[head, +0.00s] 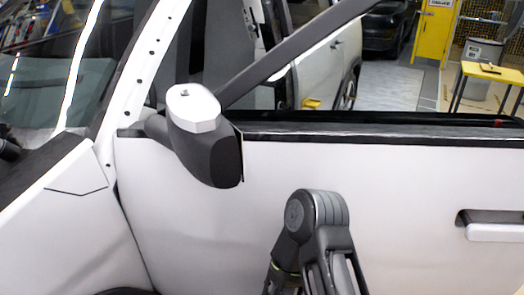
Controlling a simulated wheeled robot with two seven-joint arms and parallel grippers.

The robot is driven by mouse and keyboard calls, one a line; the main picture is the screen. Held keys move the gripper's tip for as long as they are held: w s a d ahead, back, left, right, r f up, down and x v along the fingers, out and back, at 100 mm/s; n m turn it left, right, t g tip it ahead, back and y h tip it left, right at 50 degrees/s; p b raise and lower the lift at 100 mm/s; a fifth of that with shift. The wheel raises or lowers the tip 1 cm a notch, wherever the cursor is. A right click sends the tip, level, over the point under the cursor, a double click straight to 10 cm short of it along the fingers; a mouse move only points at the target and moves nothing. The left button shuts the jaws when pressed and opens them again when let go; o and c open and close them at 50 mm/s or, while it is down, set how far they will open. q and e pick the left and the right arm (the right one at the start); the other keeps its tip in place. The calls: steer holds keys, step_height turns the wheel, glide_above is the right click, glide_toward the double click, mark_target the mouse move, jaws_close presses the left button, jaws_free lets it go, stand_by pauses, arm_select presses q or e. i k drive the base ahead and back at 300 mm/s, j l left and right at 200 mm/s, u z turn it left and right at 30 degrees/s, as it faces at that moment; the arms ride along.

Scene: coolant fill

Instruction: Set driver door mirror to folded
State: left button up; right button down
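The driver door mirror (207,140) has a white cap on top and a dark grey housing. It sits at the front upper corner of the white driver door (400,200), by the windscreen pillar. The housing stands out from the door toward me, with its glass side turned to the right and the glass hidden. A dark grey arm link of mine (318,215) rises from the bottom edge, right of and below the mirror and apart from it in the picture. No fingertips of either gripper show.
A door handle (495,225) is at the right edge. A dark bar (300,50) slants up from behind the mirror. A dark object (8,147), unclear, shows at the left edge. A yellow table (490,72) and another vehicle (388,28) stand far behind.

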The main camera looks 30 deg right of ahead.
mark_target(215, 158)
steer(key=k+j, duration=0.2)
steer(key=j, duration=0.2)
steer(key=k+j, duration=0.2)
steer(key=j, duration=0.2)
steer(key=k+j+z, duration=0.1)
steer(key=j, duration=0.3)
steer(key=k+j, duration=0.3)
